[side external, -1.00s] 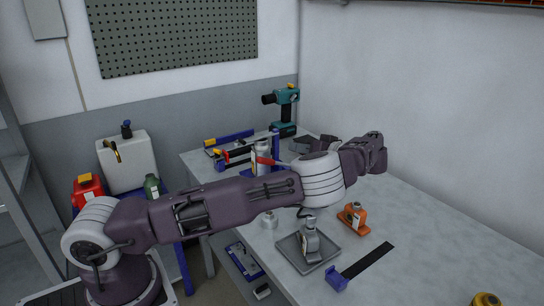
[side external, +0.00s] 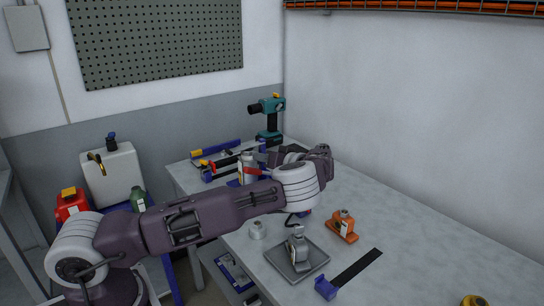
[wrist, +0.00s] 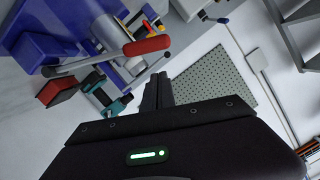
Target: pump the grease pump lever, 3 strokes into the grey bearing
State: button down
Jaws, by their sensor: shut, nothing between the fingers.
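The grey bearing (side external: 298,248) stands upright on a grey square tray (side external: 281,266) on the bench. The grease pump's red lever handle (side external: 252,171) shows beside a pale cylinder (side external: 245,163), partly behind my arm. In the wrist view a red grip on a metal lever (wrist: 147,46) extends from a blue mount (wrist: 92,30). My gripper (wrist: 158,82) is shut and empty, with the red grip just above its tips in the picture. They look apart, though the depth gap is unclear. In the side view my wrist hangs over the back of the bench and my fingertips cannot be made out.
An orange bearing (side external: 343,226) stands right of the tray. A black strip with a blue end block (side external: 325,289) lies in front. A teal drill (side external: 269,121) and blue clamps (side external: 214,152) are at the back. The bench's right side is mostly clear.

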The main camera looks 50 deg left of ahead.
aim_at(257, 169)
jog(key=shift+s+f, duration=0.3)
jog(key=shift+f, duration=0.3)
jog(key=shift+s+f, duration=0.3)
jog(key=shift+f, duration=0.3)
jog(key=shift+s+f, duration=0.35)
jog(key=shift+f, duration=0.1)
jog(key=shift+s+d+f+n+t, duration=0.1)
jog(key=shift+s+f+n+t, duration=0.3)
jog(key=shift+f, duration=0.8)
jog(key=shift+s+a+f+n+t, duration=0.1)
jog(key=shift+s+f+n, duration=0.35)
jog(key=shift+f+n, duration=0.55)
jog(key=shift+s+d+f+n+t, duration=0.1)
jog(key=shift+s+f+n+t, duration=0.25)
jog(key=shift+f, duration=1.05)
jog(key=shift+s, duration=0.15)
notch_tip(257, 169, up, 11)
jog(key=shift+f, duration=0.15)
